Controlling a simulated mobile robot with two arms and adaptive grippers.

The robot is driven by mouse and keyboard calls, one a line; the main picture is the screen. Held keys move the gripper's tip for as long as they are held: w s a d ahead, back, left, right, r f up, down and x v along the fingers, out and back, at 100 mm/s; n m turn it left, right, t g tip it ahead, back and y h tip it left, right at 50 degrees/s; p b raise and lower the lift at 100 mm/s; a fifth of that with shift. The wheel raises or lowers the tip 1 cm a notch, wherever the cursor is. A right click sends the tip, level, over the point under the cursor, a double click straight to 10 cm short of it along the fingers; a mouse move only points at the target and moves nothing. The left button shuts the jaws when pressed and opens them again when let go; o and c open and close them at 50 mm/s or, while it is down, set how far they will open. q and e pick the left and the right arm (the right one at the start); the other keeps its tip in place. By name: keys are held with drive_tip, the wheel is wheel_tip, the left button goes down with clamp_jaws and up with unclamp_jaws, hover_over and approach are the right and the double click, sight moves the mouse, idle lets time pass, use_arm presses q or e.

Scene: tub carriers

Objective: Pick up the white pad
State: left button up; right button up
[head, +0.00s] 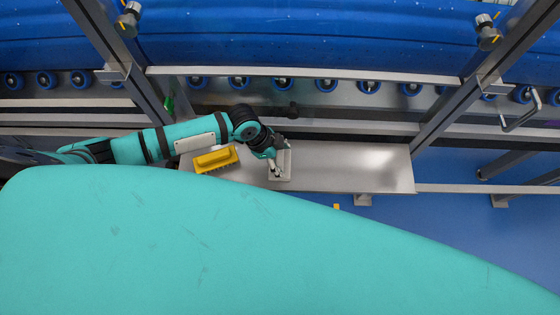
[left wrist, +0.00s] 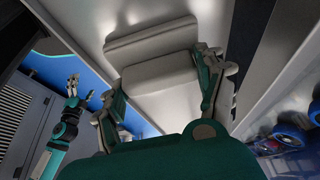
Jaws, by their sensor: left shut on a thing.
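The white pad (head: 286,160) is at the steel shelf, right of the yellow brush. My left gripper (head: 277,168) is over it and shut on it. In the left wrist view the pad (left wrist: 150,42) shows as a pale block with a narrower part between the two fingers of my left gripper (left wrist: 160,82). I cannot tell whether the pad still touches the shelf. My right gripper (left wrist: 80,92) shows in the left wrist view, empty, with its fingers spread apart. It is not in the head view.
The yellow brush (head: 216,160) lies close left of the pad. The steel shelf (head: 360,168) is bare to the right. Behind it are a rail, blue rollers (head: 326,86) and a blue tub surface (head: 300,35). Slanted metal posts (head: 455,85) stand at both sides.

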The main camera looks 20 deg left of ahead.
sight(279, 160)
use_arm(q)
drive_tip(key=shift+r, duration=0.8)
drive_tip(key=shift+s+a+r+b, duration=0.1)
drive_tip(key=shift+s+r+b, duration=0.1)
drive_tip(key=shift+r, duration=0.3)
drive_tip(key=shift+s+r+b, duration=0.1)
drive_tip(key=shift+r+b, duration=0.1)
drive_tip(key=shift+r, duration=0.3)
drive_tip(key=shift+s+a+r+b, duration=0.3)
drive_tip(key=shift+s+a, duration=0.3)
drive_tip(key=shift+s, duration=1.9)
drive_tip(key=shift+s+a+r+b, duration=0.2)
drive_tip(key=shift+s+a+b, duration=0.3)
drive_tip(key=shift+s, duration=2.05)
drive_tip(key=shift+s+a+r+b, duration=0.25)
drive_tip(key=shift+s+a, duration=0.45)
drive_tip(key=shift+s, duration=1.8)
